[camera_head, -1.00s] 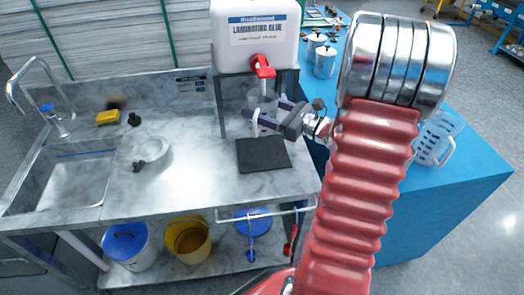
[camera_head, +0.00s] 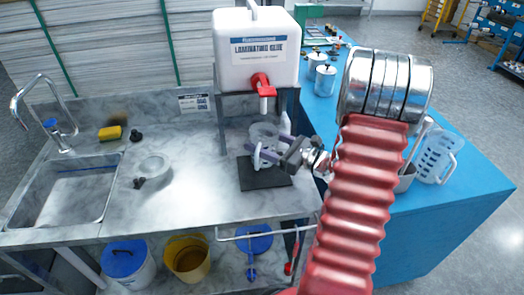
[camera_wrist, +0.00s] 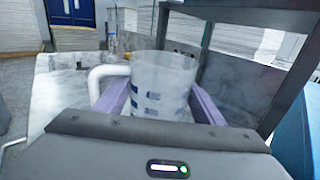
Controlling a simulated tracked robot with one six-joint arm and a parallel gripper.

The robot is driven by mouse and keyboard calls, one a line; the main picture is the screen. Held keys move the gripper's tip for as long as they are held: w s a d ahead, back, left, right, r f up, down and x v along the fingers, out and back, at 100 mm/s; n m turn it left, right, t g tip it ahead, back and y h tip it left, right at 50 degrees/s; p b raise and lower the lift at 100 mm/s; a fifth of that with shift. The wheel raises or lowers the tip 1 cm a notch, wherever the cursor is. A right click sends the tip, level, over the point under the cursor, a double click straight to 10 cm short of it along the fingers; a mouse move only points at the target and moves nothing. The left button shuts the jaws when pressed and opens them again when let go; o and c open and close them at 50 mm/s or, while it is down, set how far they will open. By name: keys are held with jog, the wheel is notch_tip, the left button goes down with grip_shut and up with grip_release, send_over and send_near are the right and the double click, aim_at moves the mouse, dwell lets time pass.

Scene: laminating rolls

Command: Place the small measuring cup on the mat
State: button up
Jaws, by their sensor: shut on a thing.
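The small measuring cup (camera_head: 264,132) is clear, with a white handle. My gripper (camera_head: 266,152) has purple fingers and is shut on it, one finger on each side. In the wrist view the cup (camera_wrist: 165,82) stands upright between the fingers (camera_wrist: 162,108), its handle on the left, with blue marks on its wall. The dark square mat (camera_head: 265,180) lies on the marble counter below the glue container's spout. The cup is over the mat's back part in the head view; I cannot tell whether its base touches the mat.
The white glue container (camera_head: 257,50) with a red tap (camera_head: 262,82) stands on a frame behind the cup. A white cone-shaped thing (camera_head: 285,123) is close behind it. A larger measuring jug (camera_head: 436,157) is on the blue table.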

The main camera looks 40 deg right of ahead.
jog(key=shift+f, duration=2)
jog(key=o, duration=1.1)
jog(key=shift+f, duration=0.1)
jog(key=shift+s+d, duration=0.3)
jog(key=shift+s, duration=0.2)
jog(key=v, duration=1.1)
jog(key=shift+a, duration=0.1)
jog(key=shift+s, duration=0.1)
